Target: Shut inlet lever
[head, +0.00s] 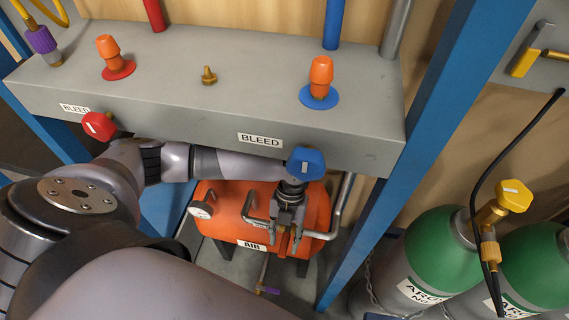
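My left arm comes in from the left, below the grey manifold. My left gripper (284,238) points down in front of the orange AIR tank (318,208), its two fingers apart with orange showing between them. I see nothing held in it. No lever here is marked as the inlet lever. A yellow lever handle (524,63) sits on a grey panel at the upper right, well away from the gripper. A small purple-tipped part (268,290) shows low under the tank; I cannot tell what it is. My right gripper is not in view.
The grey manifold (215,75) carries orange knobs, a red knob (98,125) and a blue knob (306,163) close to my wrist. A blue post (425,150) stands right of the tank. Green-topped cylinders (443,248) with a yellow valve (514,195) stand at the right.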

